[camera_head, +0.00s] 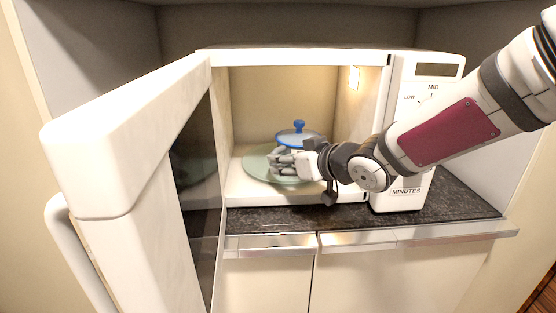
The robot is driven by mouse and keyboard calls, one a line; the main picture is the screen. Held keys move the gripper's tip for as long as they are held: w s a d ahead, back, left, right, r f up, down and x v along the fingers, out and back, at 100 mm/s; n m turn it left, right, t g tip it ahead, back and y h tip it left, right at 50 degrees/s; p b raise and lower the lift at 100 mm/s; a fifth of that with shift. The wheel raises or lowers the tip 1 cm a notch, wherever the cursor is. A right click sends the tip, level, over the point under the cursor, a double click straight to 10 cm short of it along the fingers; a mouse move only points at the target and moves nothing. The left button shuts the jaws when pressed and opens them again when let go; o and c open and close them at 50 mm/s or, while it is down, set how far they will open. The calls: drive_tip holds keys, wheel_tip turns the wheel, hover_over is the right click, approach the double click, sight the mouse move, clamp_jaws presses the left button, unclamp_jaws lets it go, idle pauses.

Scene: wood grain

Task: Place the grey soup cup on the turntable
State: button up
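A rounded lidded vessel with a grey-blue top, a blue rim and a blue knob, which looks like the soup cup (298,137), shows inside the open microwave. The pale green glass turntable (256,165) lies flat on the microwave floor below it. My gripper (279,161) reaches in from the right, in front of the cup and over the turntable. It hides the cup's lower part. I cannot tell whether the cup rests on the glass, whether the fingers touch it, or whether they are open or shut.
The microwave (300,58) stands on a dark counter (270,219). Its door (130,140) is swung wide open to the left, towards me. The control panel (432,69) is on the right, partly behind my arm. Free space shows at the left inside the cavity.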

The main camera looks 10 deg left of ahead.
drive_tip(key=p+v, duration=0.3)
drive_tip(key=v, duration=0.5)
drive_tip(key=shift+s+d+r, duration=0.1)
drive_tip(key=s+d+r+m+h, duration=0.25)
drive_tip(key=s+d+h, duration=0.3)
drive_tip(key=d, duration=0.45)
drive_tip(key=s+d+r+m+h, duration=0.1)
drive_tip(key=s+d+m+h, duration=0.4)
drive_tip(key=d, duration=0.5)
drive_tip(key=s+d+m+g, duration=0.2)
drive_tip(key=s+d+g, duration=0.1)
drive_tip(key=s, duration=1.5)
drive_tip(key=shift+f+g, duration=0.25)
drive_tip(key=shift+g, duration=0.05)
